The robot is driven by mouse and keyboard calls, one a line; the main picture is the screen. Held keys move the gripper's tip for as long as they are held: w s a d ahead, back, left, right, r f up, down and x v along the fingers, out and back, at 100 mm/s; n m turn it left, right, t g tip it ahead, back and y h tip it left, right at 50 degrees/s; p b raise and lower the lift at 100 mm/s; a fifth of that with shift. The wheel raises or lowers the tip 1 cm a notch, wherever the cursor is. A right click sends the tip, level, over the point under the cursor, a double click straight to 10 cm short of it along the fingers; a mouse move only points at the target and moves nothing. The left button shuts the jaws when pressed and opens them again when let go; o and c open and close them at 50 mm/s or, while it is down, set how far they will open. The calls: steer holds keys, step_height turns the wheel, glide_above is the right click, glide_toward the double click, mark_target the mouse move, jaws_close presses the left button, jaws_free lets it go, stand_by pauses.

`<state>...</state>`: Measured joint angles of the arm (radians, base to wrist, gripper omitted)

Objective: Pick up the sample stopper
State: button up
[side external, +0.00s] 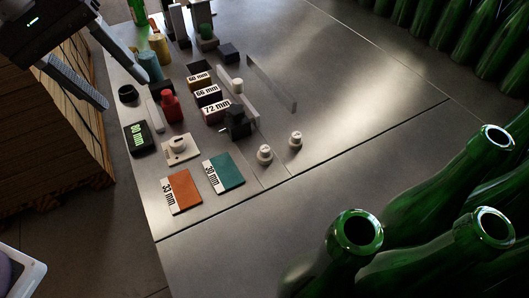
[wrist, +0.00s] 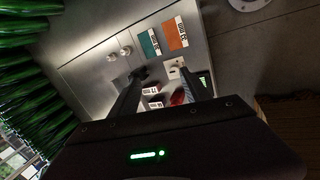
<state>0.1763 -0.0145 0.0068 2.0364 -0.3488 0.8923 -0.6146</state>
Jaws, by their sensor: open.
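Several small pale stoppers are in view, and I cannot tell which is the sample stopper. In the side view, two stand upright on the bare metal table: a front one (side external: 265,154) and one to its right (side external: 295,140). A third pale piece (side external: 179,143) sits on a small white plate, and another (side external: 237,86) is by the block row. In the wrist view, the two table stoppers (wrist: 111,57) (wrist: 126,50) lie left of my fingers. My gripper (side external: 121,91) is open and empty, above the table's left edge, apart from every stopper.
Orange (side external: 180,191) and teal (side external: 224,173) cards lie at the front. Labelled blocks (side external: 208,95), a red bottle (side external: 171,106) and a thin upright plate (side external: 272,83) stand behind. Green bottles (side external: 354,238) fill the right.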

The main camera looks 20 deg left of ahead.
steer(key=w+d+f+n+g, duration=0.1)
steer(key=w+d+f+n, duration=0.2)
steer(key=w+d+f, duration=0.15)
steer(key=n+g+h, duration=0.2)
steer(key=n, duration=0.2)
glide_toward(265, 148)
steer(key=f, duration=0.1)
steer(key=d+f+n, duration=0.1)
steer(key=f, duration=0.1)
steer(key=shift+s, duration=0.25)
steer(key=shift+n, duration=0.3)
steer(key=x, duration=0.7)
steer(key=shift+w+d+r, duration=0.1)
steer(key=shift+d, duration=0.15)
jaws_close()
